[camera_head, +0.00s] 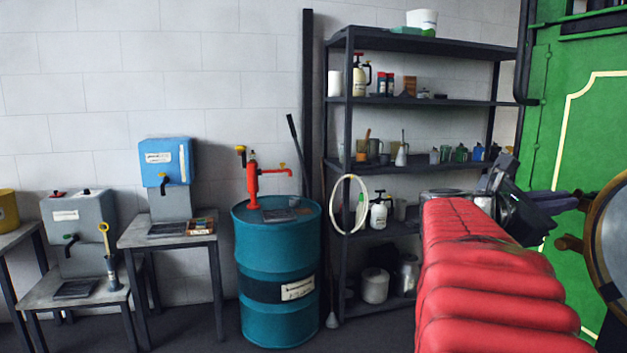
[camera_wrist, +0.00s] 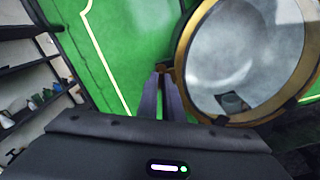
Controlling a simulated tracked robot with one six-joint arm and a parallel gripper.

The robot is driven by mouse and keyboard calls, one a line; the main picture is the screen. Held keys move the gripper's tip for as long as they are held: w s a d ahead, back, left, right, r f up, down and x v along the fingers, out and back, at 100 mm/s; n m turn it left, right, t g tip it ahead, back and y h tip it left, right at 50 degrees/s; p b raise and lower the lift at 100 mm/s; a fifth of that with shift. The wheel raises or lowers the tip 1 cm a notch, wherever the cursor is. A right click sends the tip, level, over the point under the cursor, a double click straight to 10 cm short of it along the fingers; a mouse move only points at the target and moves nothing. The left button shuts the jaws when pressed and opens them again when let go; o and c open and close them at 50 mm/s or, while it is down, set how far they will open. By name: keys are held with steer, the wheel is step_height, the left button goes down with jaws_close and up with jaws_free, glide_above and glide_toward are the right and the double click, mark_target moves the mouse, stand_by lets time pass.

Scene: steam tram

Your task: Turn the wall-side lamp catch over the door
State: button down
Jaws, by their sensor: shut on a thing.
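The round lamp (camera_head: 617,245) with a brass rim stands at the right edge, partly cut off, in front of the green tram panel; its glass also fills the upper right of the wrist view (camera_wrist: 245,55). A small brown catch (camera_wrist: 163,68) sticks out at the left side of the brass rim. My gripper (camera_head: 578,199) reaches the rim from the left. Its two purple-grey fingers (camera_wrist: 164,78) are shut on the catch, whose gripped part is mostly hidden. A second brown knob (camera_head: 568,243) sticks out lower on the rim, apart from the fingers.
The green tram panel (camera_head: 590,120) lies close behind the lamp. A dark shelf rack (camera_head: 420,103) with cans and bottles stands left of it. A teal drum (camera_head: 270,265) and small tables with tanks (camera_head: 165,165) stand along the wall.

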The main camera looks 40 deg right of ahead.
steer(key=m, duration=1.3)
steer(key=shift+s+f, duration=0.1)
steer(key=shift+f, duration=0.05)
stand_by(0.4)
steer(key=c, duration=2.1)
jaws_free()
steer(key=shift+o, duration=0.9)
steer(key=shift+w+a+f, duration=0.1)
steer(key=shift+w+a, duration=0.1)
steer(key=shift+w, duration=0.1)
steer(key=v, duration=1.4)
steer(key=shift+w, duration=0.2)
